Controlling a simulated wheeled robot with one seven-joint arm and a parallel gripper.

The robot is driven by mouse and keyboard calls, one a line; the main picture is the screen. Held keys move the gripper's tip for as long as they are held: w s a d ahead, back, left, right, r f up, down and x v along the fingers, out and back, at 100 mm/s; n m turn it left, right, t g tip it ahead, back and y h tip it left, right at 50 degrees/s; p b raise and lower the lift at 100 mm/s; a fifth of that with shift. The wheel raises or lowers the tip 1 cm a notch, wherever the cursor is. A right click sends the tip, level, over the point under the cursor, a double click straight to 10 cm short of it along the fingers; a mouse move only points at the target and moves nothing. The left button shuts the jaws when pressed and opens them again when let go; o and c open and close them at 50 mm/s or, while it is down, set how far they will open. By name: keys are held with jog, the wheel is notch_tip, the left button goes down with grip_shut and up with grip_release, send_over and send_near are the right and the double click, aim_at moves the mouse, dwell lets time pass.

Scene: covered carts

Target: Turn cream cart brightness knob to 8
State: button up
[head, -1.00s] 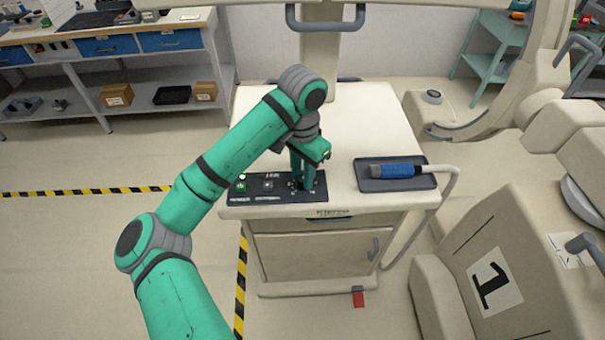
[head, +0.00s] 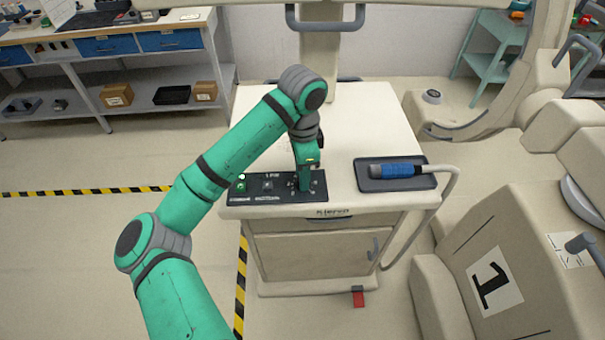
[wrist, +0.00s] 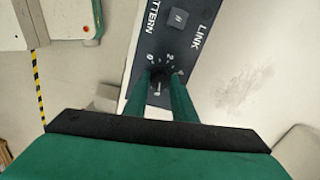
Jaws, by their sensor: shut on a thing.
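The cream cart (head: 370,115) stands in the middle of the head view, with a dark control panel (head: 282,194) along its front left top edge. My gripper (head: 304,187) points down at the right part of this panel. In the wrist view, my gripper's two green fingers (wrist: 160,92) are closed around a small dark knob (wrist: 158,91) with a pale mark. Dial figures such as 0 and 2 show beyond it; the rest of the scale is hidden by the fingers and palm. The held knob's name and exact setting cannot be read.
A grey square button (wrist: 178,19) sits by the word LINK on the panel. A green lit button (head: 241,186) is at the panel's left end. A blue-handled probe (head: 397,171) lies in a dark tray (head: 425,182) to the right. The cart top behind is clear.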

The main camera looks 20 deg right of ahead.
jog(key=shift+d, duration=0.1)
jog(key=o, duration=1)
jog(key=shift+o, duration=0.2)
notch_tip(320, 180, up, 11)
jog(key=shift+f, duration=0.1)
